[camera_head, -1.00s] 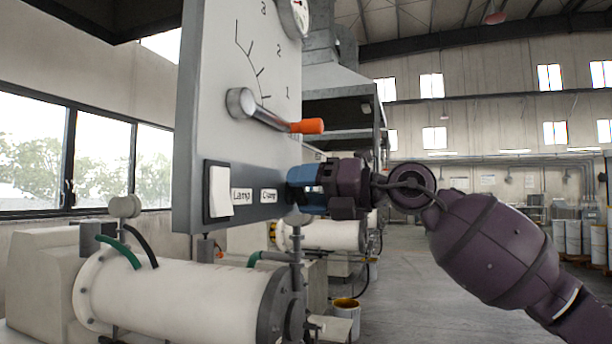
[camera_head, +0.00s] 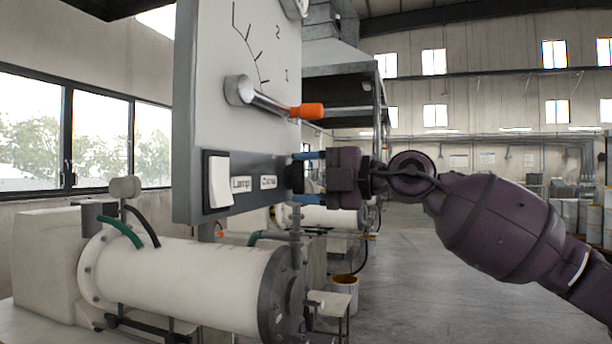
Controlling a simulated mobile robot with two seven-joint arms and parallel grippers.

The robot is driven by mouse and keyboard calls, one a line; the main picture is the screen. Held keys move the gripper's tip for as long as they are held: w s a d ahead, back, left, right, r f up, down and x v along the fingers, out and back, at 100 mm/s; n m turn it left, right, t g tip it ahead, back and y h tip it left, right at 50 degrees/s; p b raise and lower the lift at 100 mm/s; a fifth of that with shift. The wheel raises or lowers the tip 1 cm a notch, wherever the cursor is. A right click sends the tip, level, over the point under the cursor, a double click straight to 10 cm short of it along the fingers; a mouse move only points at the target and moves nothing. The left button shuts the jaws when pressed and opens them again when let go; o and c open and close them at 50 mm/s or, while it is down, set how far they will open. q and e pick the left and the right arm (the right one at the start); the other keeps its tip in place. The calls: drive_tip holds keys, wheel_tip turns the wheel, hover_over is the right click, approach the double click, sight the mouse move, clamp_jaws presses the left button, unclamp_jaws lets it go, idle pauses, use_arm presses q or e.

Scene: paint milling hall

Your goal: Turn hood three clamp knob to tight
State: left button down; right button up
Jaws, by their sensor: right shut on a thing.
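The grey control panel (camera_head: 205,105) fills the middle left, with a dark strip along its lower part. A dark clamp knob (camera_head: 297,177) sits at the strip's right end, beside a small label that seems to read "Clamp" (camera_head: 268,182). My right gripper (camera_head: 307,177) comes in from the right, its blue fingers above and below the knob, shut on it. The knob is partly hidden, and I cannot read its setting. My left gripper is not in view.
A chrome lever with an orange grip (camera_head: 307,111) sticks out above the knob. A white rocker switch (camera_head: 219,181) is by the "Lamp" label. A white horizontal cylinder (camera_head: 180,285) lies below the panel. Open floor (camera_head: 440,270) lies to the right.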

drive_tip(key=shift+m, duration=0.4)
drive_tip(key=o, duration=0.9)
drive_tip(key=b+v, duration=0.2)
drive_tip(key=v, duration=0.8)
drive_tip(key=shift+s+d, duration=0.1)
drive_tip(key=shift+d, duration=0.3)
